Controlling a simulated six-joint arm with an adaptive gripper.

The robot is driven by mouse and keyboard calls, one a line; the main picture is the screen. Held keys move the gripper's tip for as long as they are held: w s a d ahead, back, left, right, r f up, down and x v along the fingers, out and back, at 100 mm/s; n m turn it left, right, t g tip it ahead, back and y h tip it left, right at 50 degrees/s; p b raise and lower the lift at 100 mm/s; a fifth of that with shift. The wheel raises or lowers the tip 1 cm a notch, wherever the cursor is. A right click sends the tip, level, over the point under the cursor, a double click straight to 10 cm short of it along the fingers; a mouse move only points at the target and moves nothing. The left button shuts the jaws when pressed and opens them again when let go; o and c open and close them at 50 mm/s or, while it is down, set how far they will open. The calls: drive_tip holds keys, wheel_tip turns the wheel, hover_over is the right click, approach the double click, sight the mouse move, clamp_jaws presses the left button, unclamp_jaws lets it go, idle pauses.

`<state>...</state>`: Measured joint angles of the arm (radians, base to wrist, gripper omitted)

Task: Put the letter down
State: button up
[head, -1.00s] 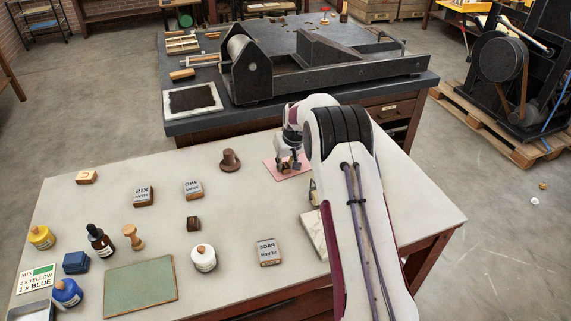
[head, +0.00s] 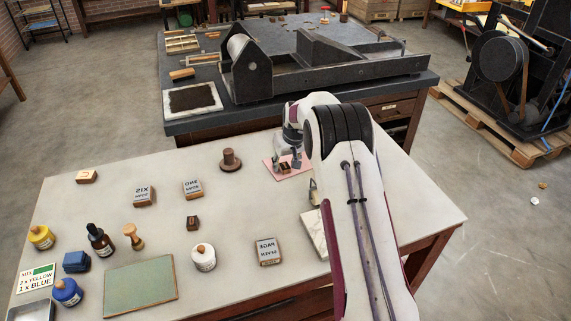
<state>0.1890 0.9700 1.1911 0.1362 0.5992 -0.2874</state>
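My gripper (head: 290,160) is at the far side of the white table, low over a pink sheet (head: 270,174). A small brown block (head: 284,169), which looks like the letter, shows on the pink sheet right under or between the fingertips. The fingers are small and dark here, and I cannot tell whether they touch the block. My own arm hides the area to the right of the gripper. Another small letter block (head: 86,177) lies at the far left of the table, and a dark brown block (head: 193,223) lies near the middle.
Text blocks (head: 144,195), (head: 193,188) and (head: 268,252) lie on the table. A brown round-topped stand (head: 230,160) is left of the gripper. A white jar (head: 203,257), green mat (head: 140,287) and several bottles are at the front. A dark press (head: 320,60) stands behind.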

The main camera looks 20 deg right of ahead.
drive_tip(key=v, duration=1.1)
drive_tip(key=shift+r, duration=0.25)
drive_tip(key=shift+s, duration=0.2)
drive_tip(key=s+a+r, duration=0.4)
drive_tip(key=s+r, duration=0.5)
drive_tip(key=s, duration=0.1)
drive_tip(key=s+a+r, duration=0.4)
drive_tip(key=s+r, duration=0.5)
drive_tip(key=s, duration=0.1)
drive_tip(key=s+a+f, duration=0.1)
drive_tip(key=s+a, duration=0.1)
drive_tip(key=s, duration=1.1)
drive_tip(key=s+a+f+t, duration=0.1)
drive_tip(key=s+a, duration=0.1)
drive_tip(key=s, duration=1.2)
idle(1.8)
